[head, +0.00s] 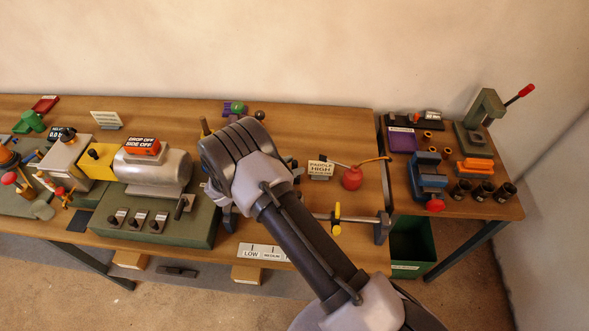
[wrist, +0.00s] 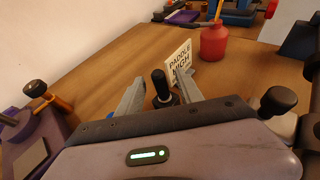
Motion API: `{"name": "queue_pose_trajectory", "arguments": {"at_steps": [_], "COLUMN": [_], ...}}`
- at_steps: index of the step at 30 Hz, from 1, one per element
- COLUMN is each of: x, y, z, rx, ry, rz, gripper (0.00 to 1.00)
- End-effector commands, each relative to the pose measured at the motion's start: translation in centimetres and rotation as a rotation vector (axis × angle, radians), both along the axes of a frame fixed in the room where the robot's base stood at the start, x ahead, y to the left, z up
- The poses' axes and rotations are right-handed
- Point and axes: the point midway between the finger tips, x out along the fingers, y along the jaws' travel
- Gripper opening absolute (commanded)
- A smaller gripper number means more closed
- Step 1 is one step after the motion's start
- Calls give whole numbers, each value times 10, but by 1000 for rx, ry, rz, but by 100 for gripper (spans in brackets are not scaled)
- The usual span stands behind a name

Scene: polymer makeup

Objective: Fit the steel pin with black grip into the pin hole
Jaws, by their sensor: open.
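In the wrist view, a black upright grip (wrist: 160,84), which looks like the top of the steel pin, stands between the two grey fingers of my gripper (wrist: 158,90). The fingers are open, with a gap visible on the left of the grip; on the right I cannot tell whether they touch. The grip's lower part and any steel shank are hidden behind the gripper's body. In the head view, my arm and wrist cover the fingertips over the bench's middle. I cannot make out the pin hole in either view.
The paddle-high sign (wrist: 179,63) stands just behind the grip, with a red oil can (wrist: 214,43) beyond it. Black knobs stand left (wrist: 35,89) and right (wrist: 278,101) of my gripper. In the head view, a silver drum (head: 153,172) is left of my wrist.

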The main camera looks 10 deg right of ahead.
Motion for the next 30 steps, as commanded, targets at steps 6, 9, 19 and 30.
{"name": "queue_pose_trajectory", "arguments": {"at_steps": [6, 9, 19, 30], "x": [8, 8, 8, 8], "y": [-15, -15, -14, -14], "z": [-7, -7, -7, 36], "rx": [1, 1, 1, 2], "ry": [-1, -1, -1, -4], "rz": [1, 1, 1, 0], "gripper": [43, 38, 0, 0]}}
